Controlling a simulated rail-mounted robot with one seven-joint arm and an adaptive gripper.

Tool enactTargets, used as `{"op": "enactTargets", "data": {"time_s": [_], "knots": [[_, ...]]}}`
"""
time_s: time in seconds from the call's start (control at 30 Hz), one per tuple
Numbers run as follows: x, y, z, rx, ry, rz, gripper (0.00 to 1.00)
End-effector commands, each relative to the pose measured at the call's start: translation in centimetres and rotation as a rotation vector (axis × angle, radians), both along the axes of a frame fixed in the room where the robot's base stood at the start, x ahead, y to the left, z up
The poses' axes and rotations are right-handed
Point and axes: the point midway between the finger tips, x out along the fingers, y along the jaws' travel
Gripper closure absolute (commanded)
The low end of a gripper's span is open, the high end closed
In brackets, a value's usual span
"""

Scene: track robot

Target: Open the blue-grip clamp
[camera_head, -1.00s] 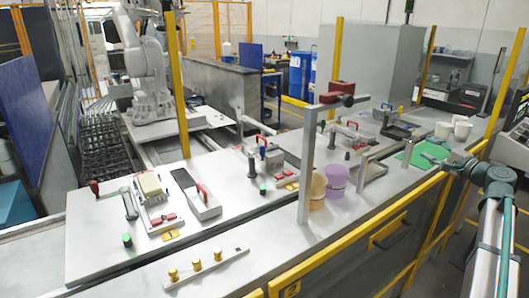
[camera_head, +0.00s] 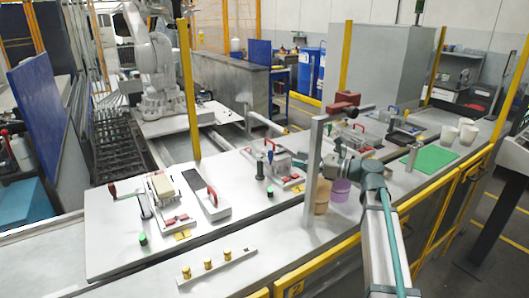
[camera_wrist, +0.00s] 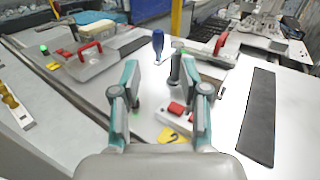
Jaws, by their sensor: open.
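The blue-grip clamp has an upright blue handle (camera_wrist: 158,44) that shows ahead of my gripper in the wrist view. A grey post (camera_wrist: 175,66) stands just right of it, with red blocks (camera_wrist: 176,107) and a yellow label (camera_wrist: 170,136) nearer me. In the head view the blue grip (camera_head: 271,157) is small, at the middle station. My gripper (camera_wrist: 160,98) is open and empty, its teal-and-grey fingers apart, with the handle beyond their tips. In the head view the arm comes from the right and the wrist is partly behind the upright column.
A grey column with a red top (camera_head: 345,102) stands close to my arm. A red-handled plate (camera_head: 211,203) lies left of the clamp, a yellow-pegged bar (camera_head: 213,265) in front. A green mat (camera_head: 434,158) and white cups (camera_head: 448,135) are at right. A yellow rail (camera_head: 290,279) edges the table.

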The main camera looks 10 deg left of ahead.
Motion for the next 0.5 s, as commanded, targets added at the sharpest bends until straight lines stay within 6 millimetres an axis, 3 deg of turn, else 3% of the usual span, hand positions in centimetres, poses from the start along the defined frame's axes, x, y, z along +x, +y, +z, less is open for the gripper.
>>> {"op": "enactTargets", "data": {"time_s": [0.27,0.5], "knots": [[0.4,1.9,-0.2,0.016,0.044,0.007,0.56],[1.7,5.7,-0.1,0.016,0.042,0.008,0.56]]}}
